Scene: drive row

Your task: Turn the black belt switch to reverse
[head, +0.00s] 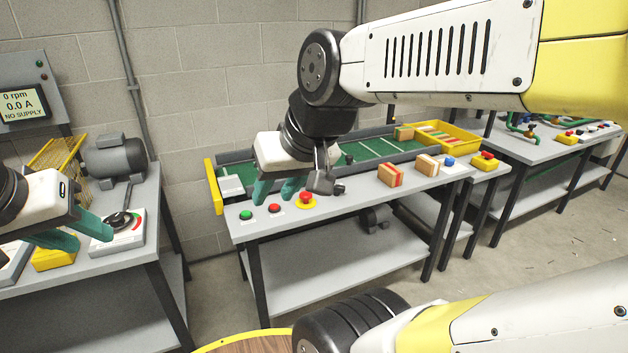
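The green conveyor belt (372,149) runs along the middle table. A green button (246,215), a red button (274,208) and a red stop button on a yellow base (305,200) sit at its front left. My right gripper (276,190) is above these buttons, its two teal fingers apart and pointing down, with nothing seen between them. Dark grey parts beside it may be its own mount; I cannot make out the black belt switch with certainty, and the gripper may hide it. My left gripper (77,232) is open over the left table, near a white dial panel with a black lever (123,220).
A grey motor (114,158) and a display reading NO SUPPLY (22,105) stand at the left. Brown boxes with coloured bands (391,174) stand on the middle table's right part. A yellow bin (440,137) is behind them. A gap separates the left and middle tables.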

